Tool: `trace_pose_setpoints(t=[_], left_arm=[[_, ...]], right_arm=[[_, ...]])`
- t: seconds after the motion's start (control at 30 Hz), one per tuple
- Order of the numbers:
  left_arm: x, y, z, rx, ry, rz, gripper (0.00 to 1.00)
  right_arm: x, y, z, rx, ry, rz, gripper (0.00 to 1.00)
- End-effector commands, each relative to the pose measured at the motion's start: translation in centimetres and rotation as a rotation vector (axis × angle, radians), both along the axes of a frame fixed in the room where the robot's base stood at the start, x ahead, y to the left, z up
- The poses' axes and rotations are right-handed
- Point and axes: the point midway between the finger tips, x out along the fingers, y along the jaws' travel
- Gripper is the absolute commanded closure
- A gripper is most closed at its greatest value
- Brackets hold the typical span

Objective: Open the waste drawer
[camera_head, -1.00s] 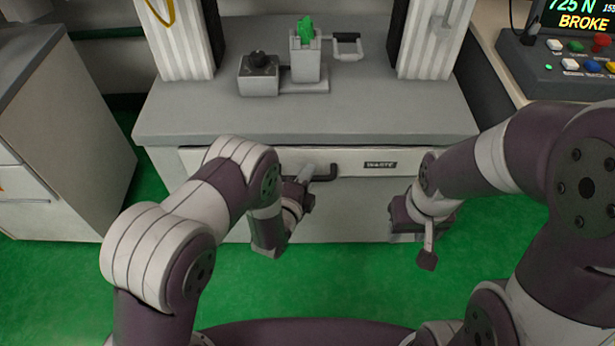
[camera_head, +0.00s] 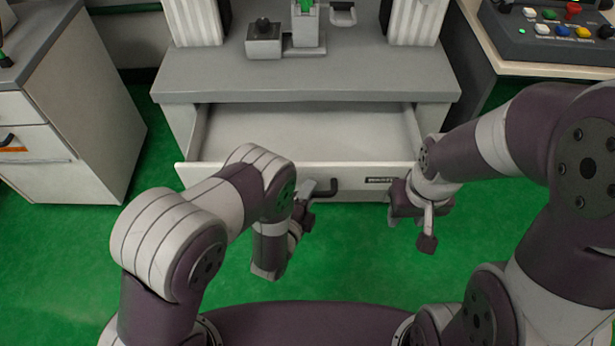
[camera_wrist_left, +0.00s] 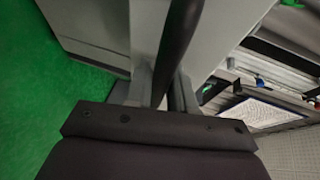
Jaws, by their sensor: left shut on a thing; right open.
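The waste drawer (camera_head: 352,183) stands pulled out from under the grey bench, and its bare interior shows. A small dark label (camera_head: 381,180) is on its front. Its dark bar handle (camera_head: 328,188) is on the front. My left gripper (camera_head: 318,188) is shut on the handle. In the left wrist view the dark handle bar (camera_wrist_left: 180,45) runs between the fingers of my left gripper (camera_wrist_left: 160,90). My right gripper (camera_head: 428,220) is open and empty, in front of the drawer's right end. Its fingertips are partly hidden.
The grey bench (camera_head: 300,75) carries a dark-knobbed block (camera_head: 263,38) and a fixture with a green piece (camera_head: 305,10). A cabinet (camera_head: 75,110) stands at left and a control box (camera_head: 550,35) at right. Green floor (camera_head: 345,245) lies clear before the drawer.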

Motion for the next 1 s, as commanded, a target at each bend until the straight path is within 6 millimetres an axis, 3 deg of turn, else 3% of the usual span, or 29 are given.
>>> trace_pose_setpoints(t=[0.2, 0.57, 0.6, 0.63, 1.0], left_arm=[[-1.5, 0.0, 0.0, 0.0, 0.0, 0.0, 1.0], [-1.6, 0.0, 0.0, 0.0, -0.001, 0.001, 1.0], [-1.6, 0.0, 0.0, 0.0, -0.001, 0.001, 0.67], [-1.6, 0.0, 0.0, 0.0, -0.001, 0.001, 0.57], [-1.5, -0.1, 0.1, 0.0, -0.001, 0.001, 0.56]], right_arm=[[0.0, 0.0, 0.5, 0.0, 0.0, 0.0, 0.57], [0.0, 0.0, 0.4, 0.0, 0.0, 0.0, 0.57], [0.0, 0.0, 0.4, 0.0, 0.0, 0.0, 0.57], [0.0, 0.0, 0.4, 0.0, 0.0, 0.0, 0.57], [0.0, 0.0, 0.5, 0.0, 0.0, 0.0, 0.57]])
